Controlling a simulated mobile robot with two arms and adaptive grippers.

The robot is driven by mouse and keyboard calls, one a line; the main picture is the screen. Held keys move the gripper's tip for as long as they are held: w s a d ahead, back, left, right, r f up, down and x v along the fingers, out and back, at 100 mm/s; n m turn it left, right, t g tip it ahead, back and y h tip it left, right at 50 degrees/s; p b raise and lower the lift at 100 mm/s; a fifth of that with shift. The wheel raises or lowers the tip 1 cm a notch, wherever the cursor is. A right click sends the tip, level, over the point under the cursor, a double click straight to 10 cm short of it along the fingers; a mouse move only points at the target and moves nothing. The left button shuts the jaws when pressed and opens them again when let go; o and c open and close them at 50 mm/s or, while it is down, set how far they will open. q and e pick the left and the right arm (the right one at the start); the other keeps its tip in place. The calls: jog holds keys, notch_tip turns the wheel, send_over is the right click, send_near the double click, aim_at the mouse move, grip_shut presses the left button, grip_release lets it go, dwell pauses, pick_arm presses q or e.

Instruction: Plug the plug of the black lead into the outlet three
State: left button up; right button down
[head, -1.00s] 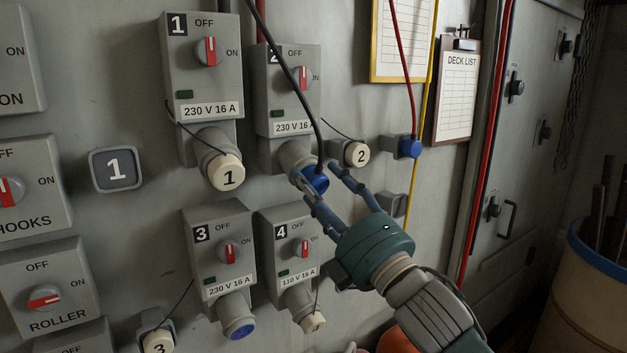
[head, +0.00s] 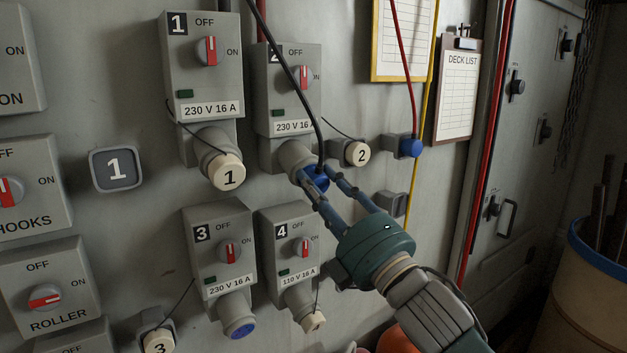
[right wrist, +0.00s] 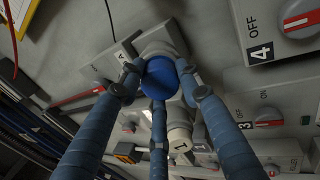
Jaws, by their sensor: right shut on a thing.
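The black lead (head: 291,75) hangs from the top and ends in a blue plug (head: 319,180). The plug sits at the mouth of the grey socket of outlet two (head: 295,158). My right gripper (head: 323,183) is shut on the plug. In the right wrist view its three fingers surround the blue plug (right wrist: 160,77). Outlet three (head: 220,243) is at the lower left, with a blue-faced, uncapped socket (head: 238,328) pointing down and outward. Its switch (head: 230,252) is red. My left gripper is not in view.
Outlet one (head: 204,65) wears its cream cap (head: 229,173). Outlet four (head: 286,240) stands close right of outlet three, with a cream cap (head: 314,320). Cap 2 (head: 357,154) and cap 3 (head: 158,343) sit beside their outlets. A red lead's blue plug (head: 411,147) is at right.

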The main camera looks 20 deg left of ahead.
aim_at(320, 188)
jog(key=shift+v, duration=1.1)
jog(key=shift+s+d+f, duration=0.15)
jog(key=shift+d, duration=0.1)
jog(key=shift+v, duration=1.6)
